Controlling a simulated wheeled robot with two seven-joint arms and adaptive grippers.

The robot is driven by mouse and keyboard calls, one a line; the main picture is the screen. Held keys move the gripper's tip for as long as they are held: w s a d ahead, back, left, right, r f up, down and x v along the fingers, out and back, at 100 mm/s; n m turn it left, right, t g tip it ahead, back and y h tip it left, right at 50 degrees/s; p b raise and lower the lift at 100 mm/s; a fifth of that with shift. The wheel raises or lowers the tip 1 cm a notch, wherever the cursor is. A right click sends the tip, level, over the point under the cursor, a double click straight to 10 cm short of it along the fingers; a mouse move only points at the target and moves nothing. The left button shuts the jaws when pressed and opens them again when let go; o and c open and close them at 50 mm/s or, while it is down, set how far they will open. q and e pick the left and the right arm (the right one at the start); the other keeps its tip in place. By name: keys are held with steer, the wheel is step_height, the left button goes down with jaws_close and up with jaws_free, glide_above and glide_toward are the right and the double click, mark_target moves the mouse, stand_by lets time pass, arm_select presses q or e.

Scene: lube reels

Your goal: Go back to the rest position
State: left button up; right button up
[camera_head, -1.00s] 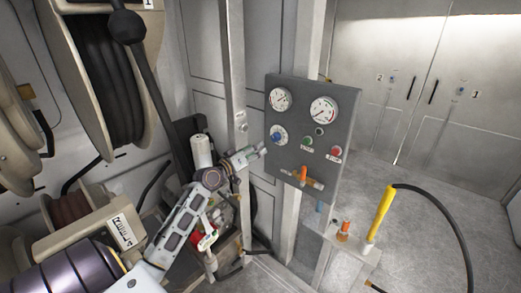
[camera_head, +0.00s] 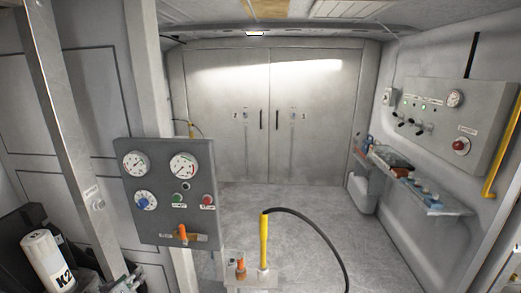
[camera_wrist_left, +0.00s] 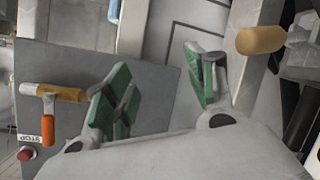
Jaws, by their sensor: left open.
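My left gripper (camera_wrist_left: 160,75) shows in the left wrist view with its green-padded fingers spread wide and nothing between them. In the head view only a small part of it (camera_head: 124,283) shows at the bottom left edge, below the control panel. The grey control panel (camera_head: 150,215) has two gauges, a blue knob, a green and a red button and an orange handle (camera_head: 183,233). In the wrist view the panel (camera_wrist_left: 60,65) lies left of and behind the fingers, with its orange handle (camera_wrist_left: 55,92) clear of them. My right gripper is not in view.
A yellow rod with a black hose (camera_head: 264,240) stands on a small stand, beside an orange-topped fitting (camera_head: 240,267). A white K2 cylinder (camera_head: 48,262) is at lower left. A shelf (camera_head: 425,200) with items lines the right wall. Open floor (camera_head: 310,215) reaches to the double doors (camera_head: 270,120).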

arm_select(q)
steer(key=s+d+f+m+g+p, duration=0.1)
steer(key=s+d+f+g+p, duration=0.25)
steer(key=s+f, duration=0.85)
steer(key=s+d+f+m+g+p, duration=0.25)
steer(key=s+d+f, duration=0.4)
steer(key=f, duration=0.85)
steer(key=s+d+f+m+g+p, duration=0.1)
steer(key=s+d+f+g+p, duration=0.1)
steer(key=s, duration=0.9)
steer(key=s+d+f+m+g+p, duration=0.1)
steer(key=s+d+f, duration=0.4)
steer(key=s, duration=0.7)
steer(key=s+d+f+m+g+p, duration=0.2)
steer(key=s+d+f+m+g, duration=0.1)
steer(key=s, duration=0.9)
steer(key=shift+s+d+f+g+p, duration=0.15)
steer(key=shift+d+f+g+p, duration=0.2)
steer(key=shift+d+f, duration=0.25)
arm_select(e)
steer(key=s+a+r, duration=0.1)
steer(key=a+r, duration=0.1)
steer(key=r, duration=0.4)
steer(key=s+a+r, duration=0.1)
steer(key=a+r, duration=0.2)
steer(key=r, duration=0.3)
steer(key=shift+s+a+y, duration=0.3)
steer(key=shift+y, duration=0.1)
